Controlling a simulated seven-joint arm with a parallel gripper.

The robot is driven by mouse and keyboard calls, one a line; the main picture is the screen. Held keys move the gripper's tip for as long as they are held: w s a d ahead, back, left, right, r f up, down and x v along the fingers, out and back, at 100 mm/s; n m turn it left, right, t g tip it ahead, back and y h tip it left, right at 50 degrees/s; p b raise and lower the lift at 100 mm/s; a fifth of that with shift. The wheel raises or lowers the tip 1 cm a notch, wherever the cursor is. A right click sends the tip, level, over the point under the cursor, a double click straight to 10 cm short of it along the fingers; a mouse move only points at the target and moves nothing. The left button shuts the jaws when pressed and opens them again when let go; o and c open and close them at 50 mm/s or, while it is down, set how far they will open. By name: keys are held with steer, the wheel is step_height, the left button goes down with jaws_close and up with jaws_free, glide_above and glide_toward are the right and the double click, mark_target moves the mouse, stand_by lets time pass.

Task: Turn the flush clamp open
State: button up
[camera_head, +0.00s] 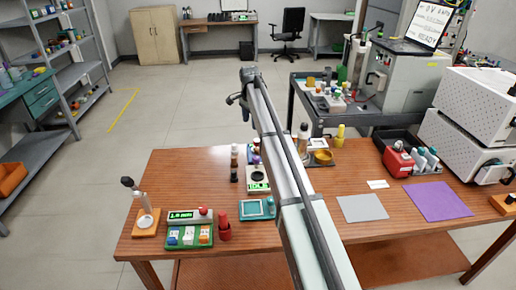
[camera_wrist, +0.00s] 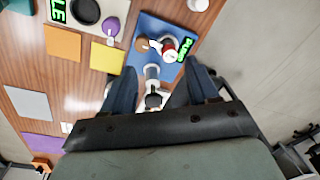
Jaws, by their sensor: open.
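My gripper (camera_wrist: 161,76) shows in the wrist view with its two dark blue fingers apart. Between and just beyond the fingertips stands a grey-white cylindrical part (camera_wrist: 152,72) with a dark lower end. It is on or above a blue panel (camera_wrist: 150,25) that carries a green-lit display (camera_wrist: 185,49) and a red-and-white part (camera_wrist: 169,50). I cannot tell which of these parts is the flush clamp, nor whether the fingers touch anything. In the head view my gripper (camera_head: 241,100) is at the far end of my arm, near or beyond the table's back edge.
The wooden table (camera_head: 185,172) holds a green device (camera_head: 189,236), a red cylinder (camera_head: 223,227), a grey sheet (camera_head: 362,208) and a purple sheet (camera_head: 440,201). White perforated boxes (camera_head: 480,103) stand at right. A dark cart (camera_head: 340,119) stands behind. Floor at left is open.

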mark_target(258, 148)
steer(key=shift+m+g, duration=0.5)
steer(key=d+f, duration=0.1)
steer(key=f, duration=0.3)
steer(key=d+f, duration=0.1)
steer(key=f, duration=0.4)
steer(key=s+d+f, duration=0.1)
steer(key=f, duration=0.3)
steer(key=shift+s+f, duration=0.1)
steer(key=shift+f, duration=0.2)
steer(key=c, duration=1)
steer(key=shift+c, duration=0.2)
